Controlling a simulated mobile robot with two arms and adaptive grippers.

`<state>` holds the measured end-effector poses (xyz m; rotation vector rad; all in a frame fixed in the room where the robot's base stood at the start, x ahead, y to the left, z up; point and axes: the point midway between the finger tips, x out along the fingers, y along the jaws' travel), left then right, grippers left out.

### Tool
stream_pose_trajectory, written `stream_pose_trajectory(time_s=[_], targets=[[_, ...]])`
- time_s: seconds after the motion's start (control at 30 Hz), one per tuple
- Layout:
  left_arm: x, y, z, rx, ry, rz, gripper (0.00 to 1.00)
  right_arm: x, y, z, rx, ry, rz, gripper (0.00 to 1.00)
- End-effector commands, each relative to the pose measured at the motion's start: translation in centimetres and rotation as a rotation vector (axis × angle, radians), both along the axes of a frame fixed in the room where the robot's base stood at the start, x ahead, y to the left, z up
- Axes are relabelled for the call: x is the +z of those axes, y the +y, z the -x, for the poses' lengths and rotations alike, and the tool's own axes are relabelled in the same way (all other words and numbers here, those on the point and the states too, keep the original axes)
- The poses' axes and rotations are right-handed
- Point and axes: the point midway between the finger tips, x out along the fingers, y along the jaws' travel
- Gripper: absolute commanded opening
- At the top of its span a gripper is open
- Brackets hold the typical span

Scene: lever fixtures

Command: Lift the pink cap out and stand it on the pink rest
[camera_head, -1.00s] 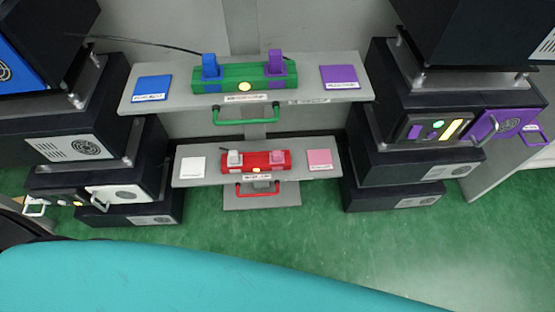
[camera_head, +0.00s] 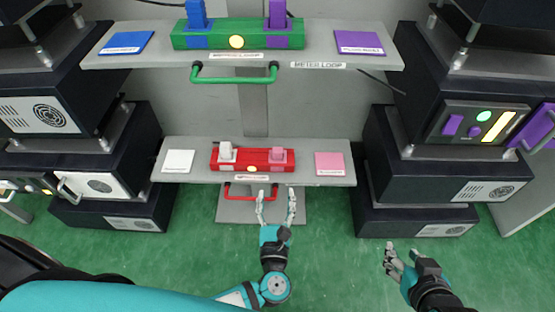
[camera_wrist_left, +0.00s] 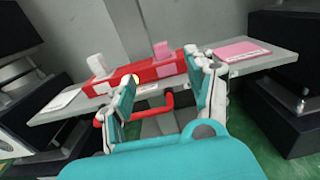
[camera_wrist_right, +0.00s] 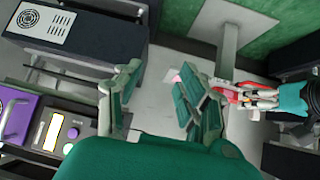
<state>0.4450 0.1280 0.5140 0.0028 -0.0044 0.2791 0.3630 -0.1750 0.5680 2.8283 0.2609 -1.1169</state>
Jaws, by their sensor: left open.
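The pink cap (camera_head: 277,155) stands upright in the right part of a red block (camera_head: 252,159) on the lower grey shelf. It also shows in the left wrist view (camera_wrist_left: 163,50). The pink rest (camera_head: 329,163) is a flat, bare square at the shelf's right end, also in the left wrist view (camera_wrist_left: 242,52). My left gripper (camera_head: 276,194) is open and empty, in front of and below the red block, with its fingers pointing at the shelf. My right gripper (camera_head: 398,254) is open and empty, low and to the right of the shelf.
A white cap (camera_head: 227,152) stands in the block's left part and a white square (camera_head: 178,161) lies at the left. A red handle (camera_head: 250,191) hangs below the block. The upper shelf (camera_head: 340,57) overhangs at the back. Dark cabinets flank both sides.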

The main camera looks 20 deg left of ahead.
Motion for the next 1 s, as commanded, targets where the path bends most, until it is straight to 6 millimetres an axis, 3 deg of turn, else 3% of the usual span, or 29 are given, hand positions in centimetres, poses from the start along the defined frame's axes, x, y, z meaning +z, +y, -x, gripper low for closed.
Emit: stream_pose_trajectory(time_s=[0.2, 0.4, 0.73, 1.0], targets=[[-0.1, 1.4, -4.9, 0.001, -0.002, 0.000, 0.56, 2.4, 1.2, -3.0, 0.014, -0.201, -0.046, 0.40], [-0.2, 2.5, -8.4, 0.002, 0.000, 0.001, 0.56, 5.3, 2.2, -4.9, 0.028, -0.384, -0.089, 0.40], [-0.2, 3.1, -10.6, 0.002, 0.001, 0.003, 0.56, 7.7, 2.8, -6.0, 0.036, -0.524, -0.123, 0.40], [-0.3, 3.9, -13.7, 0.002, 0.002, 0.002, 0.56, 12.1, 3.7, -6.8, 0.051, -0.772, -0.185, 0.40]])
